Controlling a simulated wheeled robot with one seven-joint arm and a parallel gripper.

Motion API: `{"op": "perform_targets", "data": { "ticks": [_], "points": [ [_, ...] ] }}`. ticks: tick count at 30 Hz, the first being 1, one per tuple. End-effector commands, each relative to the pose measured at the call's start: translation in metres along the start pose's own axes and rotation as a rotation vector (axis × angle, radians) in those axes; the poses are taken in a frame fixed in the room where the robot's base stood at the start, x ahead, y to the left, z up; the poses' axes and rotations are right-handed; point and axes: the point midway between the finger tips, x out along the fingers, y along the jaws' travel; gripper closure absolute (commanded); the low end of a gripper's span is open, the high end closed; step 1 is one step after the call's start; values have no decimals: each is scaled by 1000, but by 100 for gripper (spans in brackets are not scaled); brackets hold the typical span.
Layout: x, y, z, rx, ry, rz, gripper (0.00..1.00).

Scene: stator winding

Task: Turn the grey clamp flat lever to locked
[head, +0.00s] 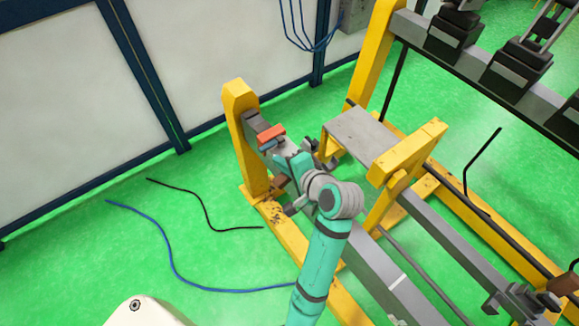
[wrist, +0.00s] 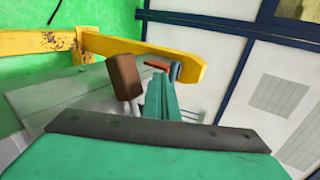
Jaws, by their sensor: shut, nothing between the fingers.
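My gripper (head: 283,150) is at the end of my teal arm, beside the grey bar on the yellow post in the head view. In the wrist view its teal fingers (wrist: 165,98) are together with nothing between them. An orange-red flat piece (head: 271,132) shows just beyond the fingertips, and also in the wrist view (wrist: 156,65). A brown block-shaped handle (wrist: 124,77) on a grey stem stands left of the fingers in the wrist view. The grey clamp is largely hidden by my gripper, and I cannot tell which piece is its flat lever or its exact angle.
A yellow post (head: 238,120) and frame stand around the gripper. A grey plate (head: 360,133) on yellow supports is close on the right. Black and blue cables (head: 175,270) lie on the open green floor at left. White wall panels stand behind.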

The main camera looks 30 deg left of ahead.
Motion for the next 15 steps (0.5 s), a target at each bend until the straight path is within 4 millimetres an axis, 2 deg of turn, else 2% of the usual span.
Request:
{"op": "perform_targets", "data": {
  "ticks": [6, 15],
  "points": [
    [24, -16, 1, -3, -2, -1, 100],
    [32, -20, 1, -2, -1, -1, 100]
  ]
}}
